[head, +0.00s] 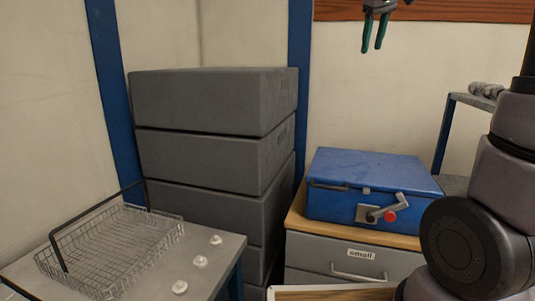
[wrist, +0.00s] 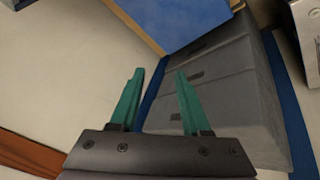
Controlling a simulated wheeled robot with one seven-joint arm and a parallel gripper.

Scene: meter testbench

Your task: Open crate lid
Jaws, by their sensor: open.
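The blue crate (head: 370,172) sits on the wooden top of a drawer cabinet, its lid appearing closed. Its front has a metal latch handle with a red knob (head: 389,216). A blue surface with a wooden edge beside it, apparently the crate (wrist: 183,18), shows at the top of the tilted wrist view. My gripper (head: 373,46) is high above and behind the crate in the head view, apart from it. Its teal fingers are open and empty, as the wrist view also shows (wrist: 156,98).
A stack of grey boxes (head: 205,108) stands left of the crate. A wire basket (head: 115,250) and white knobs (head: 200,262) are on the left table. A shelf (head: 470,101) stands at the right.

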